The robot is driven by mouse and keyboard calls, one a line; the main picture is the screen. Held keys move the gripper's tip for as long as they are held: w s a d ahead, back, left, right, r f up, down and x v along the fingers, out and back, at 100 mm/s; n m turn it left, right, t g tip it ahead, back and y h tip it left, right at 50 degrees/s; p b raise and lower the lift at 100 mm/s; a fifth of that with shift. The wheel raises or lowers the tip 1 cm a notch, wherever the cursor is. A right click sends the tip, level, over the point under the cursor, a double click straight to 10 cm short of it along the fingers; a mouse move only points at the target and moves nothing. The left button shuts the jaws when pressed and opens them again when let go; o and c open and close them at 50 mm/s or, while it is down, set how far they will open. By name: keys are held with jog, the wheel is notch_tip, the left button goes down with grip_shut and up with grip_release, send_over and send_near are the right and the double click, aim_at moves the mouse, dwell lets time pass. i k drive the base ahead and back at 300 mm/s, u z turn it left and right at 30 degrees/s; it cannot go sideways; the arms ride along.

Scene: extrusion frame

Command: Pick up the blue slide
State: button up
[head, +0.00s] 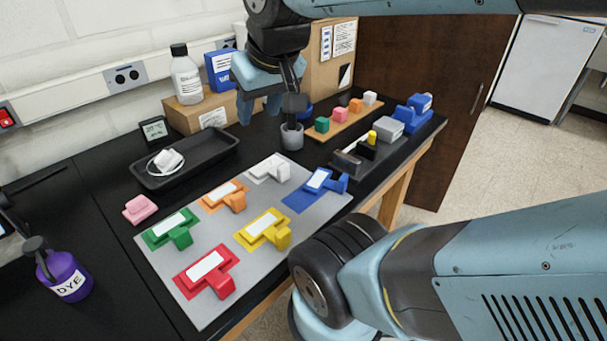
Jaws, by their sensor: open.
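A blue slide (319,181) with a white label lies at the right corner of the grey board (207,312), with a raised blue block at its right end. My gripper (259,107) is pale blue and hangs at the top centre, above the bench. Its two fingers point down and are apart, with nothing seen between them. It is up and to the left of the blue slide in the picture, well clear of it.
White, orange, green, yellow and red slides share the board. A black tray (146,181) lies left of it, a pink block (140,209) beside it. A grey cup (291,139) stands near my gripper. A dark fixture (347,164) with blue blocks (411,115) lies behind the blue slide.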

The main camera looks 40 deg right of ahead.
aim_at(320, 180)
jog(key=u, duration=0.85)
jog(key=k, duration=1.95)
jog(key=z, duration=1)
jog(key=i, duration=1)
